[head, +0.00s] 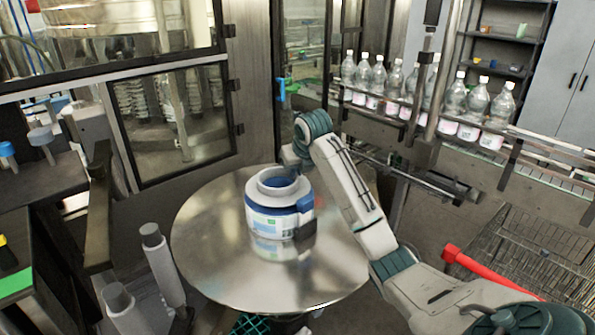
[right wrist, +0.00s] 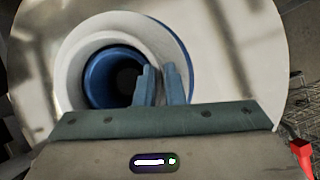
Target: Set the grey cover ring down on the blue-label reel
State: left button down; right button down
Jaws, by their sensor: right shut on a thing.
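The grey cover ring (head: 277,181) is at the top of the blue-label reel (head: 272,222) in the head view. The reel is white with a blue band and stands upright on the round steel table (head: 205,255). My right gripper (head: 295,172) reaches in from the right and is shut on the ring's wall. In the right wrist view its fingers (right wrist: 160,72) pinch the near right side of the ring (right wrist: 85,50). The blue inside of the reel (right wrist: 103,72) shows through the ring's opening. I cannot tell whether ring and reel touch. My left gripper is not in view.
Clear bottles (head: 395,85) line a conveyor at the back right. Grey rollers (head: 160,265) stand left of the table. A red bar (head: 490,275) lies at the right. The table around the reel is bare.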

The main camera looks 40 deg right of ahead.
jog(key=shift+f, duration=0.15)
jog(key=shift+f, duration=0.15)
jog(key=shift+s+d+r, duration=0.1)
jog(key=shift+d+r, duration=0.1)
jog(key=shift+r, duration=0.1)
dwell(0.5)
jog(key=c, duration=1.5)
grip_release()
jog(key=shift+o, duration=0.2)
jog(key=shift+r, duration=0.1)
